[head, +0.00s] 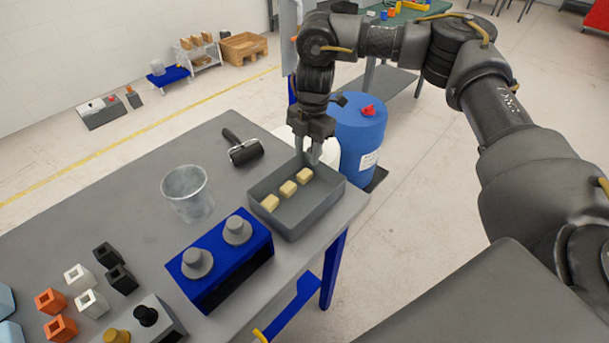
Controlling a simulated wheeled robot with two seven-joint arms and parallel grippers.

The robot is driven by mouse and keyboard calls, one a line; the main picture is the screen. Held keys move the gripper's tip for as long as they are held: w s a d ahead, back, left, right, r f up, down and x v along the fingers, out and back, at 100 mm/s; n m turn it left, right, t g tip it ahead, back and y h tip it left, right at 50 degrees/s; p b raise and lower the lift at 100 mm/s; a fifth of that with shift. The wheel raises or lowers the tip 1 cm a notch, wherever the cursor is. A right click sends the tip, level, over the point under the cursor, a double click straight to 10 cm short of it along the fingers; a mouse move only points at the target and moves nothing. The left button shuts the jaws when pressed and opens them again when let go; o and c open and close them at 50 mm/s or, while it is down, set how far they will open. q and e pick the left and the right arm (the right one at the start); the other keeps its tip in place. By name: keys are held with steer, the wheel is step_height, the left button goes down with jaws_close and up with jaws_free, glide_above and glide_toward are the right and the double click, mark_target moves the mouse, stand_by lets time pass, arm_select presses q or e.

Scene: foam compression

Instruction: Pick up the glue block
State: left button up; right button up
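Three small pale yellow blocks lie in a row in a grey tray (318,206) at the right end of the table; I take these as the glue blocks. The near-left block (270,202), the middle block (288,188) and the far-right block (304,175) are all uncovered. My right gripper (307,160) points down just above the far-right block, by the tray's back wall. Its two fingers are apart and nothing shows between them. I cannot tell whether they touch the block. My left gripper is out of view.
A clear cup (187,193), a black roller (243,148) and a blue fixture with grey knobs (220,262) stand around the tray. Several small square-holed blocks lie at the left. A blue barrel (360,135) stands behind the table's right end.

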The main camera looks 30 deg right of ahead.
mark_target(304, 180)
steer(key=shift+s+a+f, duration=0.15)
steer(key=shift+s+f, duration=0.05)
steer(key=shift+f, duration=0.55)
steer(key=f, duration=0.4)
steer(key=shift+a+f+p, duration=0.2)
steer(key=shift+a+p, duration=0.05)
steer(key=shift+p, duration=0.15)
steer(key=shift+s, duration=0.1)
steer(key=c, duration=0.7)
steer(key=shift+r, duration=0.15)
